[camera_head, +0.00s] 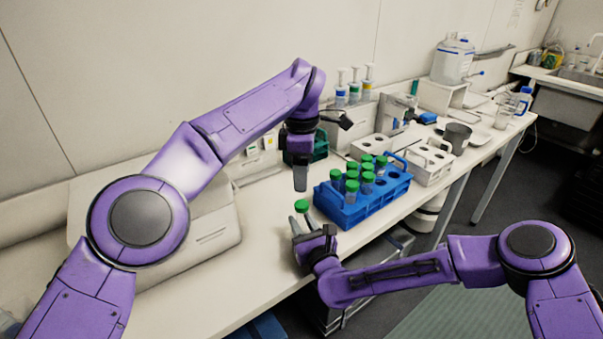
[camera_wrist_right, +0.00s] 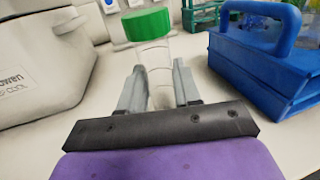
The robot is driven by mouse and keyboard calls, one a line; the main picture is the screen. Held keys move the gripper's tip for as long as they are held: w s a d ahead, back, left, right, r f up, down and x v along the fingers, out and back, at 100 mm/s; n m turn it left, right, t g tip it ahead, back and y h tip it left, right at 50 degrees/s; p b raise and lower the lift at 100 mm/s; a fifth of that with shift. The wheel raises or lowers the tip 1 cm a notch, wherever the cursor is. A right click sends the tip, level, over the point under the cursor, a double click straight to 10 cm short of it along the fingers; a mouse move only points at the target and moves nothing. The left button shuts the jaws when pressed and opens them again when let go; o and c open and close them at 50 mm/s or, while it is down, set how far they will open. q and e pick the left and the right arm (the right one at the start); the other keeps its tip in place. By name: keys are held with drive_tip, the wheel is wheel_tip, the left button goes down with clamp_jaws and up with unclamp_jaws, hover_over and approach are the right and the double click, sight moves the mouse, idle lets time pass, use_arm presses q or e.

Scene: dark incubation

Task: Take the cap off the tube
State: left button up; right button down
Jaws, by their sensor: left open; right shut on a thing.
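A clear tube with a green cap (camera_head: 302,205) is held by my right gripper (camera_head: 301,226) above the bench, left of the blue rack. In the right wrist view the clear tube (camera_wrist_right: 154,65) stands between the two grey fingers (camera_wrist_right: 158,88), with the green cap (camera_wrist_right: 147,25) on its top, above the fingers. My right gripper is shut on the tube. My left gripper (camera_head: 300,180) is open and points down, just above the green cap and apart from it.
A blue rack (camera_head: 350,213) with several green-capped tubes stands right of the grippers. White racks (camera_head: 432,165), a green rack (camera_head: 320,147) and bottles (camera_head: 354,90) stand farther back. A grey-white machine (camera_wrist_right: 40,60) is at the left in the right wrist view.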

sight(301, 204)
use_arm(q)
drive_tip(key=m, duration=0.5)
drive_tip(key=shift+m, duration=0.4)
use_arm(e)
drive_tip(key=shift+f, duration=0.1)
use_arm(q)
drive_tip(key=m, duration=0.4)
wheel_tip(301, 204, down, 8)
drive_tip(key=shift+f, duration=0.1)
use_arm(e)
drive_tip(key=shift+s, duration=0.1)
use_arm(q)
drive_tip(key=shift+c, duration=0.3)
clamp_jaws()
